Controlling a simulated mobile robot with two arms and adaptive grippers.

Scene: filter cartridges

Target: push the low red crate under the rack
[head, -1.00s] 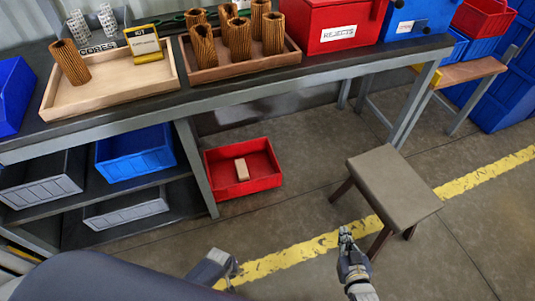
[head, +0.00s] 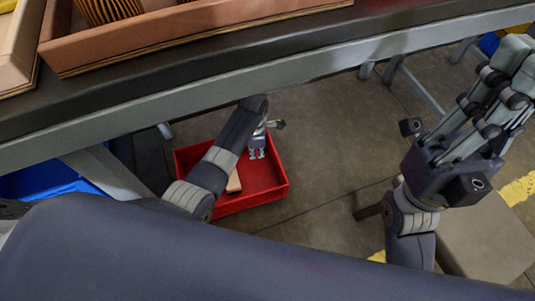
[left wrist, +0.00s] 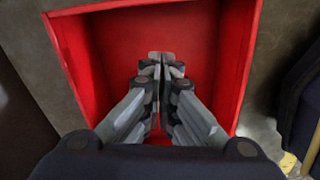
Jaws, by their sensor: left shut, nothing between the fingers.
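The low red crate (head: 258,199) sits on the floor below the bench front, partly covered by my left forearm. It also fills much of the left wrist view (left wrist: 238,55). A tan block (head: 234,182) lies in it, mostly hidden by the arm. My left gripper (head: 257,154) is shut and empty, pointing down over the crate's inside; contact with it is unclear. The left wrist view shows its closed fingers (left wrist: 162,65) against the red interior. My right gripper (head: 512,60) is raised at the right, well apart from the crate; its finger opening is unclear. The rack cannot be told apart from the bench frame.
The bench's grey front rail (head: 300,87) runs above the crate. A grey leg (head: 105,172) and a blue bin (head: 52,180) are left of it. A wooden tray (head: 200,30) stands on the bench. A stool (head: 485,240) is at right. Floor right of the crate is clear.

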